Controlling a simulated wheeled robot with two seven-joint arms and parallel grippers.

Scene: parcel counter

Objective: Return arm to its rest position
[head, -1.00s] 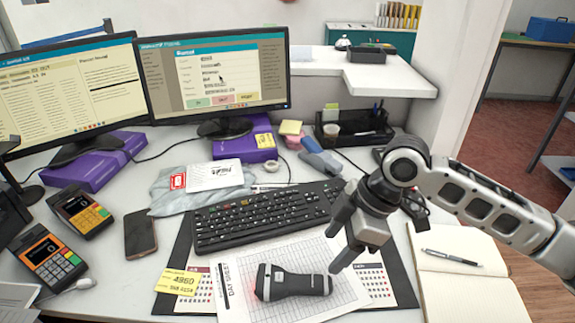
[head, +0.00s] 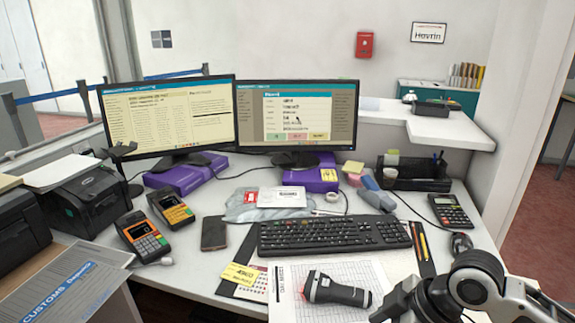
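My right arm comes in at the bottom right corner. Its wrist and the dark upper part of my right gripper (head: 402,302) show just right of the handheld scanner (head: 336,291). The fingertips are cut off or hidden at the bottom edge, so I cannot tell whether they are open. The scanner, black and grey, lies on the printed sheet (head: 380,272) on the desk, apart from the gripper as far as I can see. My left arm and gripper are not in view.
The keyboard (head: 335,234) lies behind the scanner. Two monitors (head: 300,118) stand at the back. Card terminals (head: 143,238), a phone (head: 214,233) and a label printer (head: 88,195) are at the left. A calculator (head: 449,211) and mouse (head: 461,243) are at the right.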

